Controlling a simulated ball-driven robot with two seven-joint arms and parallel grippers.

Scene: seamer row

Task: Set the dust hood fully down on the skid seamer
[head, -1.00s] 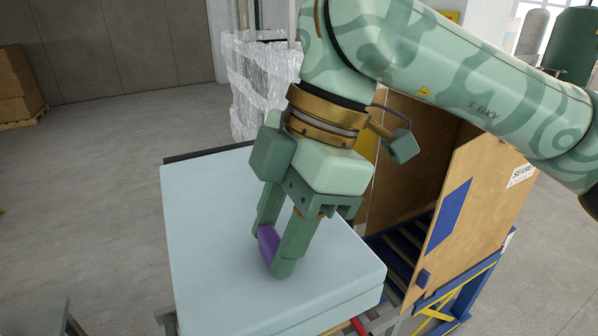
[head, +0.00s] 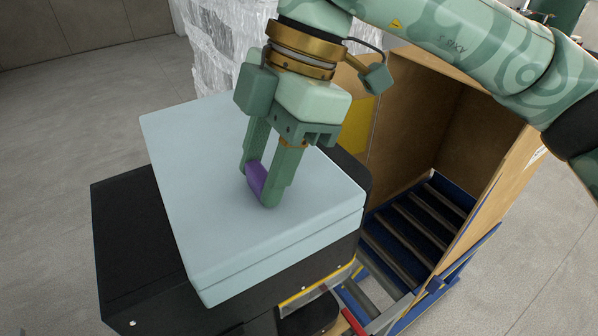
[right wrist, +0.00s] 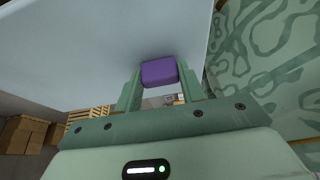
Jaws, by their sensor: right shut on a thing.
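The dust hood (head: 205,165) is a pale blue, box-like cover with a purple handle (head: 256,179) on top. My right gripper (head: 258,188) points down and is shut on that handle. In the right wrist view the handle (right wrist: 159,72) sits between the two fingers, with the pale hood (right wrist: 90,40) behind it. The black skid seamer (head: 125,235) is under the hood. The hood sits askew over it, leaving black surface bare at the left and front left. I cannot tell whether the hood's lower edge touches it. My left gripper is not in view.
An open brown case (head: 415,125) with a blue slatted roller bed (head: 420,225) stands close at the right. A stack in clear wrap (head: 215,45) stands behind the hood. The grey floor at the left is clear.

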